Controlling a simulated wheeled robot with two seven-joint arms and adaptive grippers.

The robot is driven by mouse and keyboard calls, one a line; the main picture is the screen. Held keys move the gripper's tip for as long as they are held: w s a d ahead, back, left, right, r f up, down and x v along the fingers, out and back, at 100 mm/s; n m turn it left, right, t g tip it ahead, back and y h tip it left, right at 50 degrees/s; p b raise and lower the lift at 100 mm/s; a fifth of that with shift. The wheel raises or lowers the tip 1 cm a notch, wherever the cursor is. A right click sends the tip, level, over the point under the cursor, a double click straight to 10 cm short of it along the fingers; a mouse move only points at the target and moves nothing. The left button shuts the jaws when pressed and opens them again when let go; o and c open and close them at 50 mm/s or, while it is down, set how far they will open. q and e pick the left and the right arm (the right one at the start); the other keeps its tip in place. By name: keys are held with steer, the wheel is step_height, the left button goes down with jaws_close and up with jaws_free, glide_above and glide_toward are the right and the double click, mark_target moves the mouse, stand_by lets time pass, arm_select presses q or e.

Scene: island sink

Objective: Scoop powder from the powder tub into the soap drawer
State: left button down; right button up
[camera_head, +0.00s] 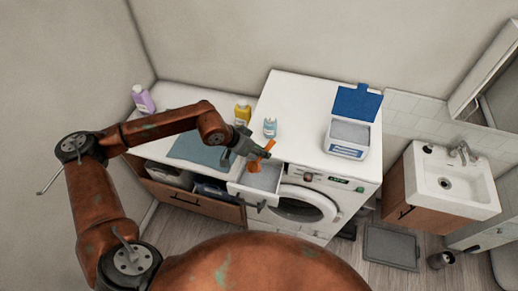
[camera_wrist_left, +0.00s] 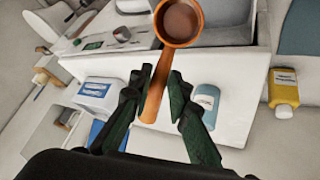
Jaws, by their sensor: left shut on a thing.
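My left gripper (camera_head: 245,146) is shut on the handle of an orange-brown scoop (camera_head: 262,150). In the left wrist view the gripper (camera_wrist_left: 155,88) pinches the handle, and the scoop's round bowl (camera_wrist_left: 181,22) faces the camera; its inside looks brown, with no pale powder visible. In the head view the scoop is over or close to the pulled-out white soap drawer (camera_head: 262,178) of the washing machine; the height gap is unclear. The powder tub (camera_head: 347,150), white with its blue lid raised, stands on the machine top with pale powder inside. My right gripper is out of view.
A light blue bottle (camera_head: 270,127) and a yellow bottle (camera_head: 242,114) stand behind the gripper, and a purple bottle (camera_head: 143,98) is at far left. A blue-grey cloth (camera_head: 195,150) lies under my arm. A sink (camera_head: 452,185) is at right. The machine top between drawer and tub is clear.

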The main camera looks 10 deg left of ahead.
mark_target(269, 144)
arm_select(q)
steer(key=shift+w+d+r+g+y+p, duration=0.25)
steer(key=shift+w+d+g+y+p, duration=0.25)
steer(key=shift+g, duration=0.2)
steer(key=shift+w+d+g+y, duration=0.3)
steer(key=shift+w+g+y, duration=0.35)
steer(key=shift+g, duration=0.35)
steer(key=shift+w+d+f+n+g+y, duration=0.15)
steer(key=shift+w+g+y, duration=0.15)
steer(key=shift+g, duration=0.3)
steer(key=shift+w+d+n+g+y, duration=0.15)
steer(key=shift+g+y, duration=0.2)
steer(key=shift+g, duration=0.25)
